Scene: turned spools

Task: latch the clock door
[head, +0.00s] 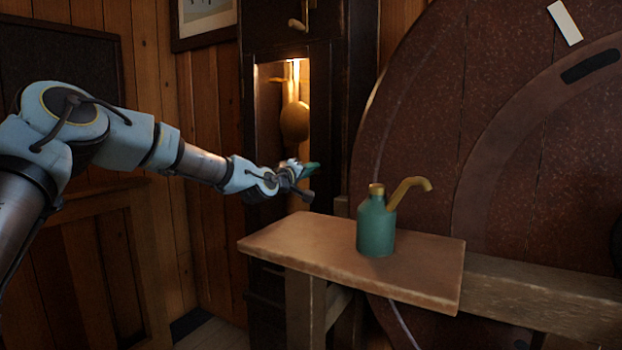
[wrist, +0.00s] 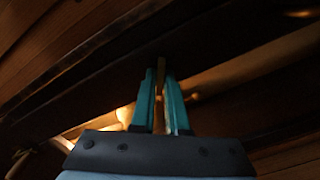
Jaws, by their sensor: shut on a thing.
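The tall dark clock case (head: 361,90) stands against the plank wall in the head view. The clock door (head: 320,95) is a dark frame around a lit opening. A round brass pendulum (head: 295,121) shows through it. My gripper (head: 311,170) is at the door's right side, low on the lit opening. In the wrist view my gripper (wrist: 160,78) has its teal fingers shut on a thin brass-coloured piece (wrist: 159,70), seemingly the door's latch. The latch is hidden by the fingers in the head view. I cannot tell whether the door is fully closed.
A small wooden bench (head: 290,240) stands in front of the clock, bearing a teal oil can (head: 376,228) with a brass spout. A huge dark red wheel (head: 420,130) fills the right side. A pale handle (head: 297,24) sits higher on the clock.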

